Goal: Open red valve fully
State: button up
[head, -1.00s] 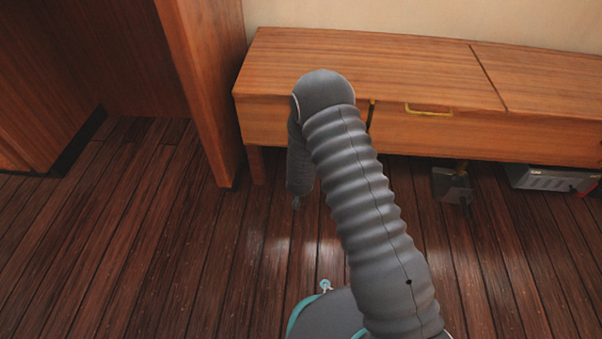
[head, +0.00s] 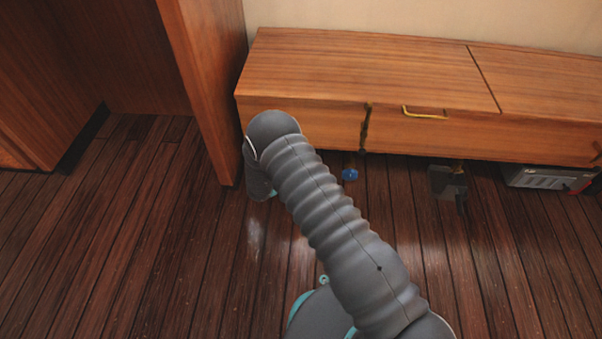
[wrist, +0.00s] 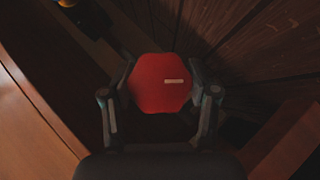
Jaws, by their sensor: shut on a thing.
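The red valve (wrist: 160,84) shows in the wrist view as a red hexagonal knob with a short pale bar mark lying nearly level, right of its middle. My gripper (wrist: 160,90) is shut on the red valve, with one finger against its left side and one against its right. In the head view the valve and my fingers are hidden. My arm bends down in front of the left end of the wooden bench there.
The wooden bench (head: 350,65) has a yellow drawer handle (head: 424,113). A small blue object (head: 349,174) lies beneath it, with a dark tool (head: 448,184) and a grey box (head: 548,178) to the right. A wooden post (head: 209,90) stands at left. The front floor is clear.

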jog(key=n+h+b, duration=0.1)
jog(key=n+t+h+b, duration=0.1)
jog(key=h+b, duration=0.1)
jog(key=shift+a+f, duration=0.1)
jog(key=shift+f, duration=0.15)
jog(key=shift+r+n+t+h+b, duration=0.2)
jog(key=shift+n+t+h+b, duration=0.6)
jog(key=shift+n+h, duration=0.55)
jog(key=shift+w+n, duration=0.1)
jog(key=shift+n, duration=0.15)
jog(key=o, duration=1.1)
jog(key=shift+o, duration=0.2)
jog(key=v, duration=1.2)
